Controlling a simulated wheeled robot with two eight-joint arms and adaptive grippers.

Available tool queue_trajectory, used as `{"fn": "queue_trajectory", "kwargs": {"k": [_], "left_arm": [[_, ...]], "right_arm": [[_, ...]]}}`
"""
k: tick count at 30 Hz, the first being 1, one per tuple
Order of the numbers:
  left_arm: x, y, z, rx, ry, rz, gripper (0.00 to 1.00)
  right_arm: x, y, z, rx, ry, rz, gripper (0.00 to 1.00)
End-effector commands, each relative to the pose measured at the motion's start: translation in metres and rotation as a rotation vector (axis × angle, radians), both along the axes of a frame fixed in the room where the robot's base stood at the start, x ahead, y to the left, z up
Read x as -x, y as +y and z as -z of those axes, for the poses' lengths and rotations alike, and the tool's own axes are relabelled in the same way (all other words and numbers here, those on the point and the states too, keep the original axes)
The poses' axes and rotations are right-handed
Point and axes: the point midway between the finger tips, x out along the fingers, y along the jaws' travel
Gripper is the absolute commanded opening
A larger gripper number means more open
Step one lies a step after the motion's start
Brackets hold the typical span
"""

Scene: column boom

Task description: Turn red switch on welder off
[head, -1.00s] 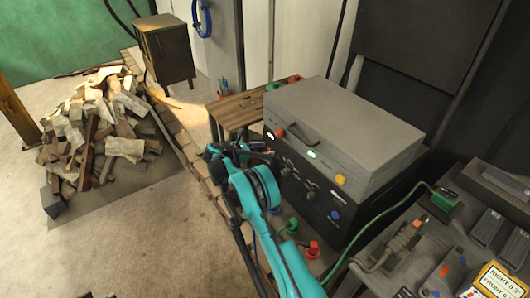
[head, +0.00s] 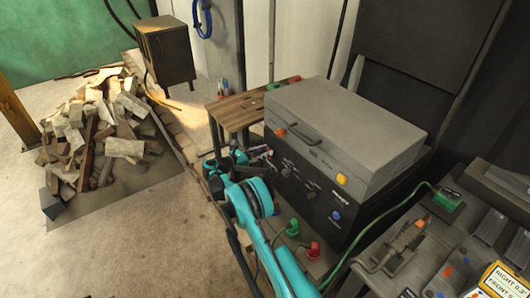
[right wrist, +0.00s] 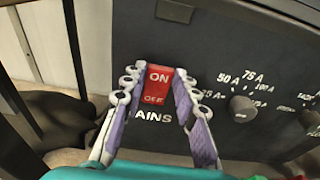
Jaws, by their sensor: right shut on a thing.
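The welder is a dark box (head: 318,197) with dials on its front. Its red rocker switch (right wrist: 158,86) shows in the right wrist view, marked ON above and OFF below, over the word MAINS. The ON half faces the camera broadly; the OFF half looks foreshortened and darker. My right gripper (right wrist: 157,92) has its purple-grey fingers closed in on both sides of the switch. In the head view my right gripper (head: 262,154) is at the left end of the welder's front, and it hides the switch. My left gripper is not in view.
A grey case (head: 345,130) with a handle lies on the welder. Green and red plugs (head: 313,250) stand in front of it. A small wooden table (head: 236,113) is behind my gripper. A woodpile (head: 100,130) lies left on open floor. A cluttered bench (head: 400,270) is at right.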

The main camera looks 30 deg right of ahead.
Motion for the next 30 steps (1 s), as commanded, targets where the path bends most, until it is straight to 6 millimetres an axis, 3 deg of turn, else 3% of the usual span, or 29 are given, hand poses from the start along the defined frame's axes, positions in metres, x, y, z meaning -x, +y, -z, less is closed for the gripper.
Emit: {"fn": "queue_trajectory", "kwargs": {"k": [6, 14, 15, 17, 26, 30], "left_arm": [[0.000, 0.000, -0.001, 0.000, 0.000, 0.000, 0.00], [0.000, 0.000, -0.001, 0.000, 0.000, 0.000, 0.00], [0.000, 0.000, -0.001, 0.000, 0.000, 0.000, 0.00], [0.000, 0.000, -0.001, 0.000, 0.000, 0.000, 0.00], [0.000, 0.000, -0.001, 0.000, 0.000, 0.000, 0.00], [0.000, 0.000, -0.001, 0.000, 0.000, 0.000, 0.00]], "right_arm": [[0.000, 0.003, 0.003, 0.101, -0.009, -0.001, 0.00], [0.000, 0.003, 0.003, 0.103, -0.009, -0.001, 0.00], [0.000, 0.003, 0.003, 0.103, -0.009, -0.001, 0.34], [0.000, 0.003, 0.003, 0.103, -0.009, -0.001, 0.50], [0.000, 0.004, 0.003, 0.102, -0.009, -0.001, 0.50], [0.000, 0.015, 0.003, 0.102, -0.009, -0.003, 0.50]]}}
